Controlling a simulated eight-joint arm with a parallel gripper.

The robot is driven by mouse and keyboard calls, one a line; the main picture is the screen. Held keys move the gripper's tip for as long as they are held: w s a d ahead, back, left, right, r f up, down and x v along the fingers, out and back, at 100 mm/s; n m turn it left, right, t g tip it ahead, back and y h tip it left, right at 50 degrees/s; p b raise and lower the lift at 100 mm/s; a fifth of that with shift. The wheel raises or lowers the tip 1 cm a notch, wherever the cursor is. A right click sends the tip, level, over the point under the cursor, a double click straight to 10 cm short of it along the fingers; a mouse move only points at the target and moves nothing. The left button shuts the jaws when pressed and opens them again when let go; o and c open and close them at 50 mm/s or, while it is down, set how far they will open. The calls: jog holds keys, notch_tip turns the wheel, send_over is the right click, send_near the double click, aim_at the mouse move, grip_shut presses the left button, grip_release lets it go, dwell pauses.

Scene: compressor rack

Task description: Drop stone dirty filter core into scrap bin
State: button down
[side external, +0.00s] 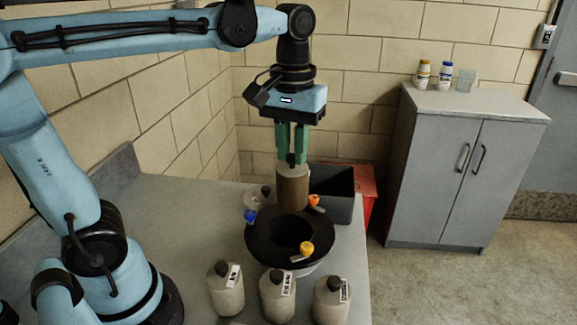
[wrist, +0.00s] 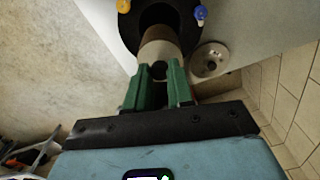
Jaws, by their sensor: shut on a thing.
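The filter core is a brown cylinder with a paler top (side external: 292,188), held upright. My gripper (side external: 292,160) has green fingers shut on the top of the core. In the wrist view my gripper (wrist: 158,72) grips the end of the core (wrist: 160,48). In the side view the core's lower end overlaps the back rim of a black round housing (side external: 262,252); I cannot tell the gap between them. A dark grey open bin (side external: 335,205) is just right of the core, and a red bin (side external: 366,184) is behind it. Neither bin's label is readable.
The housing has blue (side external: 250,216), orange (side external: 314,201) and yellow (side external: 306,248) knobs around it. Three labelled canisters (side external: 277,297) stand at the front table edge. A grey cabinet (side external: 455,170) stands at the right.

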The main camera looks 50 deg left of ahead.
jog(key=w+a+f, duration=0.1)
jog(key=w+a, duration=0.1)
jog(key=w, duration=0.6)
jog(key=w+a+f, duration=0.1)
jog(key=w+a, duration=0.2)
jog(key=w, duration=0.5)
jog(key=shift+s+d+f, duration=0.1)
jog(key=shift+f, duration=1.3)
jog(key=shift+d+f, duration=0.1)
jog(key=shift+f, duration=1.25)
jog(key=c, duration=0.9)
grip_release()
jog(key=shift+r, duration=0.1)
notch_tip(320, 180, up, 12)
